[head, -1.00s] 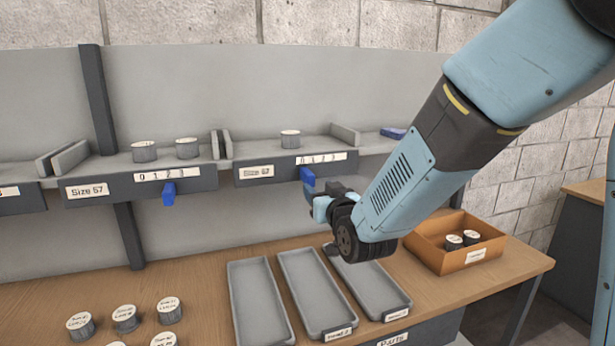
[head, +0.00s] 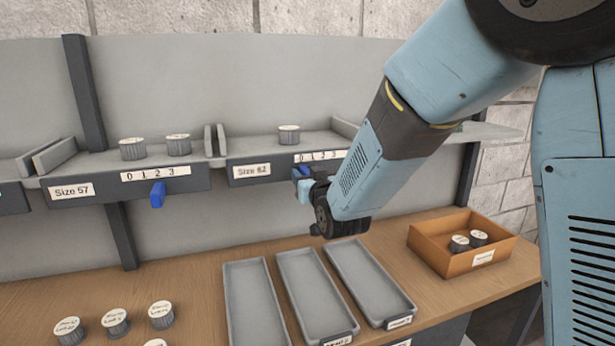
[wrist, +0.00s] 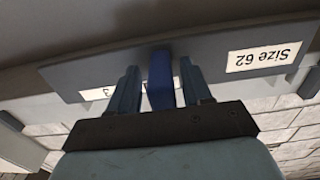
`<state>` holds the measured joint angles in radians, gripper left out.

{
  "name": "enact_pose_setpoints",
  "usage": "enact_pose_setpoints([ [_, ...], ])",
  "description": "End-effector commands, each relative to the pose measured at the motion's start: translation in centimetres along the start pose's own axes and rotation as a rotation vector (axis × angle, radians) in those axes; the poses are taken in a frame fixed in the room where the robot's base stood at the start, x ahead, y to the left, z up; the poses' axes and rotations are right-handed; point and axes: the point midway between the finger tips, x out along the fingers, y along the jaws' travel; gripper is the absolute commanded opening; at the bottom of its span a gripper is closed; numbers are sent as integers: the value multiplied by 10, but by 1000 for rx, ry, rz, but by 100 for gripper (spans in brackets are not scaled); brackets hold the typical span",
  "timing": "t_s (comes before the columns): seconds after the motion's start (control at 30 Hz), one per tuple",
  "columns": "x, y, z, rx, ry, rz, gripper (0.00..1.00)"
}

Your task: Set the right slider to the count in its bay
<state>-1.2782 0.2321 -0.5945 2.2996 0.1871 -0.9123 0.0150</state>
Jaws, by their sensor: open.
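The right bay, labelled Size 62 (head: 252,171), has a 0 to 3 scale (head: 323,155) on its dark front rail and holds one grey can (head: 289,135). Its blue slider (wrist: 160,80) hangs on the rail. In the head view, the slider (head: 300,172) appears near the scale's low end, partly covered by my gripper (head: 305,188). In the wrist view, my open gripper (wrist: 160,88) has one finger on each side of the slider, with small gaps showing. The wrist picture is upside down; only the 3 shows on the scale, so the exact setting is unclear.
The Size 57 bay (head: 72,190) holds two cans, with its blue slider (head: 157,194) near 2. Below are grey trays (head: 250,300), an orange box (head: 440,250) with two cans, and several loose cans (head: 115,322) on the wooden bench.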

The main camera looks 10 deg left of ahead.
Motion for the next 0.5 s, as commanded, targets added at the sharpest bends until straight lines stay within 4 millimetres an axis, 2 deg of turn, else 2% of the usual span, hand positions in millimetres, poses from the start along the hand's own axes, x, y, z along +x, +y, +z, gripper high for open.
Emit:
enact_pose_setpoints([
  [0.07,0,-1,0,0,0,-2,44],
  [0.5,0,-3,0,0,0,-4,2],
])
